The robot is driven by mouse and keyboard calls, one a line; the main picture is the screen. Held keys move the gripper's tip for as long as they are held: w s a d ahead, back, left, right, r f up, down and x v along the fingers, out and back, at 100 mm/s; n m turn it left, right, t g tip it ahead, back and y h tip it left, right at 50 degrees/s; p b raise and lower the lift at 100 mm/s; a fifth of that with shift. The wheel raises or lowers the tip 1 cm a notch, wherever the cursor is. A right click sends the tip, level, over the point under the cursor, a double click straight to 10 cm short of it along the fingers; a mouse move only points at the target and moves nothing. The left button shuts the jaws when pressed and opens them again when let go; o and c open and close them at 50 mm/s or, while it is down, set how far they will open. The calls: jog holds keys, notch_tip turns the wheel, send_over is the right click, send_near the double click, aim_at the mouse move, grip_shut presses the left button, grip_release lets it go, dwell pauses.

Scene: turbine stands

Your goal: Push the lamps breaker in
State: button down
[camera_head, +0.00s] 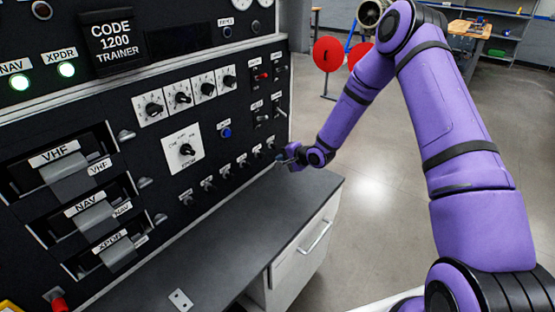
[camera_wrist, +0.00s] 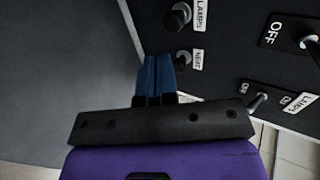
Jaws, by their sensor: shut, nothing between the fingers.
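The lamps breaker (camera_wrist: 178,18) is a round dark knob on the black panel, beside a white LAMPS label (camera_wrist: 201,15), at the top of the wrist view. My gripper (camera_wrist: 158,62) is shut and empty; its blue fingers are side by side. In the wrist view its tips lie below the lamps breaker and just left of a second knob (camera_wrist: 184,58), whose label is hard to read. Contact with that knob cannot be told. In the head view my gripper (camera_head: 281,160) is at the right end of the breaker row, low over the desk; which knob is lamps is unreadable there.
A LAMPS toggle switch (camera_wrist: 260,100) and an OFF-labelled switch (camera_wrist: 309,42) stick out at right in the wrist view. The grey desk (camera_head: 225,235) runs below the panel and is mostly clear. Rotary knobs (camera_head: 180,97) sit above the breaker row.

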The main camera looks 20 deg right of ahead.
jog(key=v, duration=0.7)
dwell(0.3)
